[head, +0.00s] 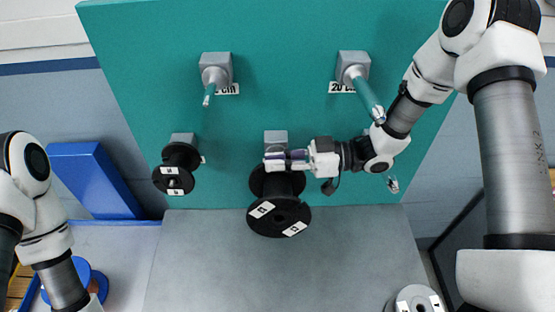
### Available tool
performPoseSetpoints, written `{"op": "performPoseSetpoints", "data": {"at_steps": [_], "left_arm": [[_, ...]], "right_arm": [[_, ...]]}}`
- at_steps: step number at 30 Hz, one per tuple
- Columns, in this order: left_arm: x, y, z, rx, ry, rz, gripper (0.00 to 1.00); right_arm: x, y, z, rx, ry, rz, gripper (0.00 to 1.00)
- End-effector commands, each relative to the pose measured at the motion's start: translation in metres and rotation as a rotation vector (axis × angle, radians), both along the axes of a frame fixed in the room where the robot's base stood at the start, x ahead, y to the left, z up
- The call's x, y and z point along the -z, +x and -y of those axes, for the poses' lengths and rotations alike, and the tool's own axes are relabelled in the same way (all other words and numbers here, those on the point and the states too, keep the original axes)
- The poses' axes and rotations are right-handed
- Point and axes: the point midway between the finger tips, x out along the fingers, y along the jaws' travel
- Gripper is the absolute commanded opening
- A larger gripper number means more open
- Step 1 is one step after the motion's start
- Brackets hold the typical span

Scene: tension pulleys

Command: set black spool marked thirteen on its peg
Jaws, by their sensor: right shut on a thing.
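A large black spool (280,219) with white labels on its front flange is in front of the lower middle peg mount (275,137) on the green board. Its label marks are too small to read. My right gripper (288,160) is shut on the spool at its upper rear side. The peg itself is hidden behind the spool and gripper, so I cannot tell how far the spool is around it. My left arm is at the left edge, and its gripper is out of frame.
A smaller black spool (174,178) sits on the lower left peg. Two upper pegs (213,77) (358,82) are bare. My right arm partly hides the board's lower right. A grey spool (416,301) is at the bottom right, a blue spool (97,280) at the bottom left. The grey table (270,275) is clear centrally.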

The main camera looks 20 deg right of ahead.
Motion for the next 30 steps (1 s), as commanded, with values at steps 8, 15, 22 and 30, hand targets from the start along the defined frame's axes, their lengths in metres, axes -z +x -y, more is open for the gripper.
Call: {"op": "performPoseSetpoints", "data": {"at_steps": [8, 15, 22, 30], "left_arm": [[0.001, 0.0, 0.0, 0.0, 0.0, 0.0, 0.91], [0.002, 0.0, 0.0, 0.0, 0.0, 0.0, 0.91], [0.003, 0.0, 0.0, 0.0, 0.0, 0.0, 0.91], [0.003, 0.0, 0.0, 0.0, 0.0, 0.0, 0.91]], "right_arm": [[0.001, 0.009, 0.002, 0.0, 0.001, 0.0, 0.0], [0.002, 0.017, 0.005, 0.0, 0.001, 0.0, 0.0], [0.004, 0.024, 0.007, 0.0, 0.001, 0.001, 0.0], [0.004, 0.029, 0.008, 0.0, 0.0, 0.0, 0.0]]}}
